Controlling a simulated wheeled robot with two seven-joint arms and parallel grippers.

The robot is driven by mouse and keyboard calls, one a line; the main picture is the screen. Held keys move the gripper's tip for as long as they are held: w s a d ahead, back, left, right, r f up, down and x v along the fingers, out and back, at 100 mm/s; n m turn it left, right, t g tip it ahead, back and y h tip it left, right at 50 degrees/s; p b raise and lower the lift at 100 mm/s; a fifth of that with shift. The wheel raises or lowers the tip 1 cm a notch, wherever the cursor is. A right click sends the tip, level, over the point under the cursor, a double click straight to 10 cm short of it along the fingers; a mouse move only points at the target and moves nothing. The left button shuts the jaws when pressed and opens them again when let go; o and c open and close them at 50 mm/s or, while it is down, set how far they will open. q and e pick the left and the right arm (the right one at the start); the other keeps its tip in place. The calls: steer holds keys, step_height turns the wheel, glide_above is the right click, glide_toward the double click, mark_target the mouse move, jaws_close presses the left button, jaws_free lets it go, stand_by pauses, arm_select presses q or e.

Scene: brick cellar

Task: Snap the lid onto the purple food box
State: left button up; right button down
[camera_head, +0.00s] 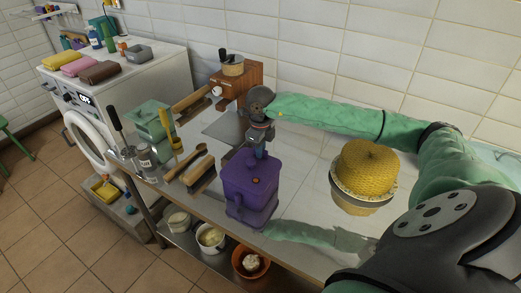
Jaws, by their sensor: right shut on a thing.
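The purple food box (249,206) stands near the front edge of the shiny metal table. A purple lid (240,166) shows at its top, with a small red spot on the purple surface below. I cannot tell whether the lid is seated all round or only rests there. My right gripper (261,152) points down from above at the lid's far side and is shut on it. Its fingertips are small and partly hidden against the purple. My left gripper is not in view.
A yellow woven dome (367,168) stands right of the box, near my right arm. Bowls (211,237) stand on the shelf below. Bare tabletop (302,190) lies between box and dome.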

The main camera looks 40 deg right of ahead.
stand_by(0.4)
steer(key=shift+b, duration=0.8)
stand_by(0.9)
steer(key=shift+f+b, duration=0.25)
steer(key=shift+b, duration=0.7)
stand_by(1.2)
stand_by(0.3)
steer(key=c, duration=1.5)
jaws_free()
steer(key=shift+o, duration=0.3)
